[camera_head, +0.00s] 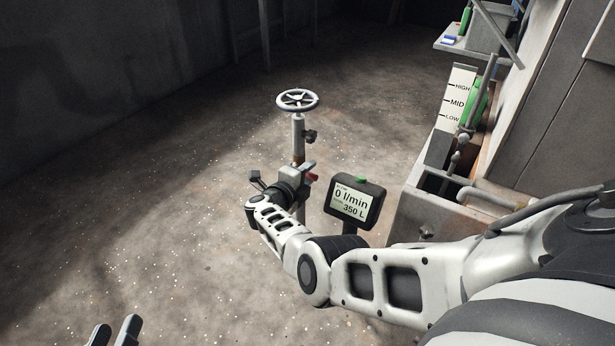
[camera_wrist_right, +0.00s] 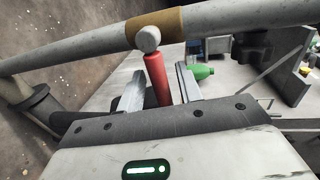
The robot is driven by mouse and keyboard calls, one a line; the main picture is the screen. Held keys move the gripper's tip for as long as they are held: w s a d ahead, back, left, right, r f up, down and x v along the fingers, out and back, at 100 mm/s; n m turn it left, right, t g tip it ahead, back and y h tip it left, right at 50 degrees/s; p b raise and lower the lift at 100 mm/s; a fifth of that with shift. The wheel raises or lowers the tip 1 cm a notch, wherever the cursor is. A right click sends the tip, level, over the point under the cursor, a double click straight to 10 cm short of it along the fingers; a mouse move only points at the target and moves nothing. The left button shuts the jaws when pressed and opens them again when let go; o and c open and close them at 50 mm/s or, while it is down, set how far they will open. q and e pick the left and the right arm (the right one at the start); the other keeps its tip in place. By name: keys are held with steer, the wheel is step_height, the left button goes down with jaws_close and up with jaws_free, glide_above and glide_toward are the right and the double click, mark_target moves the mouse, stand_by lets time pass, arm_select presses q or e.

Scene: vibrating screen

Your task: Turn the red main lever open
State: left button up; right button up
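The red main lever (camera_wrist_right: 158,80) shows in the right wrist view as a red handle with a pale round end at a grey pipe with a tan band. My right gripper (camera_wrist_right: 160,88) is open, with one finger on each side of the red handle and visible gaps between. In the head view the red lever (camera_head: 312,178) is a small red bit beside my right gripper (camera_head: 305,170), at the upright pipe; the gripper hides most of it. My left gripper (camera_head: 115,330) is at the bottom left edge, its two fingertips apart and empty.
A handwheel (camera_head: 297,99) tops the upright pipe. A display (camera_head: 355,201) reading 0 l/min and 350 L stands just right of my right gripper. A machine with a HIGH/MID/LOW gauge (camera_head: 457,98) stands at the right. The floor at the left is clear.

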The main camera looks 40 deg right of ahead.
jaws_close()
arm_select(q)
steer(key=shift+w+r, duration=0.1)
arm_select(e)
steer(key=shift+r, duration=0.1)
steer(key=shift+r+n+g, duration=0.4)
steer(key=shift+r+n, duration=0.05)
steer(key=shift+n, duration=0.65)
steer(key=shift+w+a+r+n+h+b, duration=0.1)
steer(key=shift+r+n+h+b, duration=0.1)
steer(key=shift+n, duration=0.25)
steer(key=shift+w+r+n+h+b, duration=0.1)
steer(key=shift+r+n+b, duration=0.05)
steer(key=shift+n, duration=0.3)
steer(key=shift+r+n+g, duration=0.2)
steer(key=shift+n+g, duration=0.2)
arm_select(q)
steer(key=shift+d+r+n+h+b, duration=0.2)
steer(key=shift+r+n+h+b, duration=0.1)
steer(key=shift+r+b, duration=0.05)
arm_select(e)
steer(key=shift+w+a+r+n, duration=0.15)
steer(key=shift+r+n, duration=0.1)
steer(key=shift+n, duration=0.25)
